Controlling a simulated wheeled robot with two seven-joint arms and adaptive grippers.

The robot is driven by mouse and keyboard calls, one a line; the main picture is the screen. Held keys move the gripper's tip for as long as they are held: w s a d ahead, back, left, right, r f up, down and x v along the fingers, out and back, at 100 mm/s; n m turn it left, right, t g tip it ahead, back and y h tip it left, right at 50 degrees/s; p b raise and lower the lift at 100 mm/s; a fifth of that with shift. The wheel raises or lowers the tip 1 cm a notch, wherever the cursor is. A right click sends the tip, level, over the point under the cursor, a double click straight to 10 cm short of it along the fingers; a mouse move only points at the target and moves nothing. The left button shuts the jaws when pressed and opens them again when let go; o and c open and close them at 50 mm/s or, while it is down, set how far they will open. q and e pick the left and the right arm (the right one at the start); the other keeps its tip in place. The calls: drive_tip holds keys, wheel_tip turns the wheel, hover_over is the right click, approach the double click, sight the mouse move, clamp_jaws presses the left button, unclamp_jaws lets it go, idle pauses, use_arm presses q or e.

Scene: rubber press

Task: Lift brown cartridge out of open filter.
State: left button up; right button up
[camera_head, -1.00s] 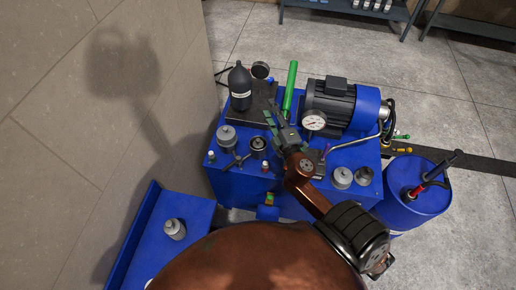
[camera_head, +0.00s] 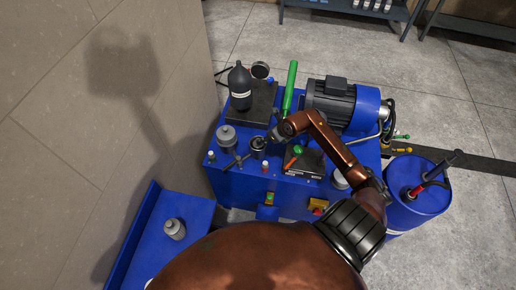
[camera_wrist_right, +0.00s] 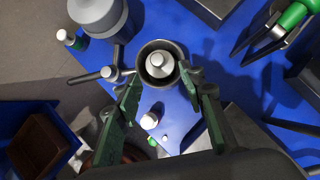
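The open filter (camera_head: 258,144) is a dark round cup on top of the blue machine, left of centre. In the right wrist view the open filter (camera_wrist_right: 143,52) holds a round, capped insert (camera_wrist_right: 161,65) that looks pale grey; I see no clearly brown cartridge there. My right gripper (camera_head: 270,138) is at the filter's right side in the head view. In the wrist view the green fingers of my right gripper (camera_wrist_right: 170,98) are spread apart, with the filter showing beyond and between their tips. Whether they touch it I cannot tell. My left gripper is out of view.
A grey canister (camera_head: 227,137) stands left of the filter, with a dark T-handle (camera_head: 237,161) in front. A black bottle (camera_head: 240,88), green lever (camera_head: 290,85) and motor (camera_head: 335,100) stand behind. A blue tray (camera_head: 190,205) is at lower left.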

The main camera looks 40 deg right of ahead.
sight(258, 146)
drive_tip(key=x, duration=0.6)
drive_tip(key=shift+w+a+f, duration=0.1)
drive_tip(key=shift+w+a, duration=0.1)
drive_tip(key=shift+w, duration=0.05)
drive_tip(key=shift+c, duration=0.7)
clamp_jaws()
